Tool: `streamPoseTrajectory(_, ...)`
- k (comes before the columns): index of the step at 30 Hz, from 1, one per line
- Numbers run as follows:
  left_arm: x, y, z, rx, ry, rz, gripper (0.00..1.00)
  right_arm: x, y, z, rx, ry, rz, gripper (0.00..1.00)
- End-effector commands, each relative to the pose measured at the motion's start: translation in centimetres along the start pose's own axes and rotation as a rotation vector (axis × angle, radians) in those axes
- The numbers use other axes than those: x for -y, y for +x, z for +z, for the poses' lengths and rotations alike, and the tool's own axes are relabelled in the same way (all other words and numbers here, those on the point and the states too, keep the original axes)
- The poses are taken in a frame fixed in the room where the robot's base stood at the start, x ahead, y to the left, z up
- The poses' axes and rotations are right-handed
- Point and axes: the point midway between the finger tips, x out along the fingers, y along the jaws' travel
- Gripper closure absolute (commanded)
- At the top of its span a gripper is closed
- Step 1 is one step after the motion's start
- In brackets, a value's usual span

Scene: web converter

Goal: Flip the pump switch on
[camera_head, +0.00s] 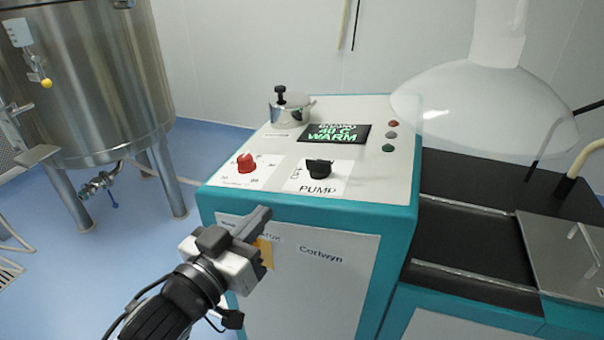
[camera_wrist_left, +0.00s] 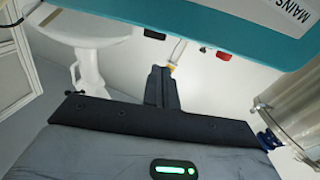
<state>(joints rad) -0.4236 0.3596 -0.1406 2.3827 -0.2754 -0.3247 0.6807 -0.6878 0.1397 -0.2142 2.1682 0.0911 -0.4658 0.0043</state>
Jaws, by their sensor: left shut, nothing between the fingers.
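The pump switch (camera_head: 319,168) is a black knob on a white plate marked PUMP, on the sloping top of the white and teal console (camera_head: 370,208). Small lettering beside the knob is too unclear to read surely. My left gripper (camera_head: 262,215) is shut and empty, in front of the console's front face, below and to the left of the switch and apart from it. In the left wrist view its closed fingers (camera_wrist_left: 162,88) point toward the room, with a teal-edged panel (camera_wrist_left: 250,20) above them. My right gripper is not in view.
A red knob (camera_head: 246,163) sits left of the switch. Behind are a lidded metal pot (camera_head: 290,112), a display (camera_head: 337,132) reading 40 C WARM, and red, grey and green buttons (camera_head: 391,135). A steel tank (camera_head: 90,80) stands left; a clear dome (camera_head: 480,105) is right.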

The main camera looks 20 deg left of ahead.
Motion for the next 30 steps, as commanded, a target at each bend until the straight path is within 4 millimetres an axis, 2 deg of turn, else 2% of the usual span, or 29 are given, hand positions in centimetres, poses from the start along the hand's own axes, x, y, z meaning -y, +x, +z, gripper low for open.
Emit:
streamPoseTrajectory(7,0.0,0.1,0.1,0.004,-0.001,-0.001,1.00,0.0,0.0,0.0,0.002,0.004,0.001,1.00)
streamPoseTrajectory(11,0.0,1.2,0.1,0.003,0.000,-0.002,1.00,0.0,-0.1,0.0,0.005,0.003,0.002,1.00)
streamPoseTrajectory(14,0.0,2.8,-0.1,0.001,0.000,-0.001,1.00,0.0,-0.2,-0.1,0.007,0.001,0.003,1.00)
streamPoseTrajectory(24,0.0,9.9,0.0,0.003,0.000,-0.001,1.00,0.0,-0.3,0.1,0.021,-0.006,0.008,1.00)
streamPoseTrajectory(30,0.1,12.8,0.2,0.005,0.000,-0.002,1.00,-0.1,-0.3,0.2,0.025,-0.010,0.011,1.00)
